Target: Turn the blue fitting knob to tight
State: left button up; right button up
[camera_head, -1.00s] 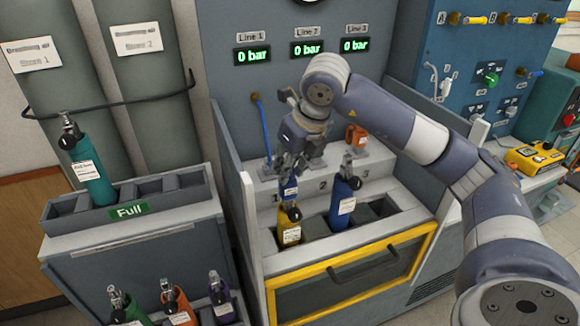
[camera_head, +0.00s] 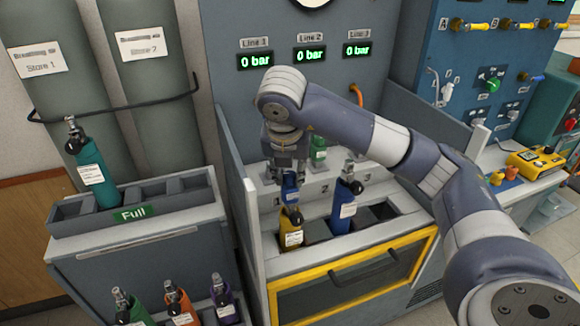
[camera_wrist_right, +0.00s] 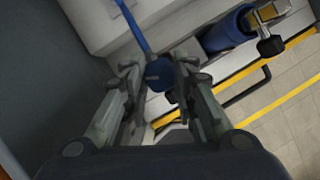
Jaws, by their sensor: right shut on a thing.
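The blue fitting knob (camera_wrist_right: 158,75) sits between my right gripper's fingertips (camera_wrist_right: 158,82) in the wrist view, with a blue hose (camera_wrist_right: 132,25) running from it. In the head view a blue part of the fitting (camera_head: 290,190) shows just below my right gripper (camera_head: 286,172), above the yellow cylinder (camera_head: 290,228). The right gripper points down and is shut on the knob. My arm hides much of the hose in the head view. The knob's turn position cannot be read. My left gripper is not in view.
A blue cylinder (camera_head: 341,212) stands in the slot to the right. A green fitting (camera_head: 318,150) is behind my gripper. The bench's left side wall (camera_head: 238,190) rises close by. All three line displays, such as Line 1 (camera_head: 255,60), read 0 bar.

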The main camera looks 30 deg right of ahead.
jog(key=shift+m, duration=0.3)
dwell(0.4)
jog(key=o, duration=1.1)
jog(key=shift+r, duration=0.1)
jog(key=shift+s+a+r, duration=0.1)
jog(key=shift+a+r, duration=0.05)
jog(key=shift+r, duration=0.4)
jog(key=shift+v, duration=5.3)
jog(key=shift+a+f, duration=0.1)
